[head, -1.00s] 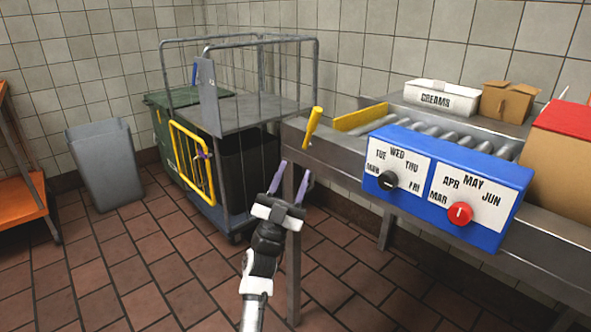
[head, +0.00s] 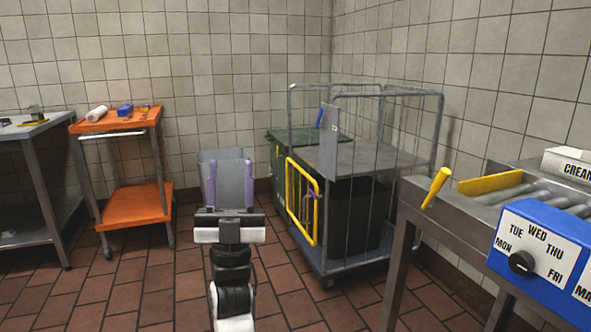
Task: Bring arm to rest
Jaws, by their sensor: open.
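My gripper (head: 230,186) is in the lower middle of the head view, with its two purple fingers upright and apart. It is open and nothing shows between the fingers. My arm reaches up from the bottom edge of the picture. A grey bin (head: 222,161) stands on the floor beyond the fingers, partly hidden by them. No surface or object is seen touching the gripper.
A wire cage cart (head: 366,93) with a yellow frame stands right of centre, before a green bin (head: 283,141). A conveyor (head: 440,200) with a blue dial box (head: 548,245) fills the right. An orange trolley (head: 138,205) and metal table (head: 40,130) stand left. Floor between is clear.

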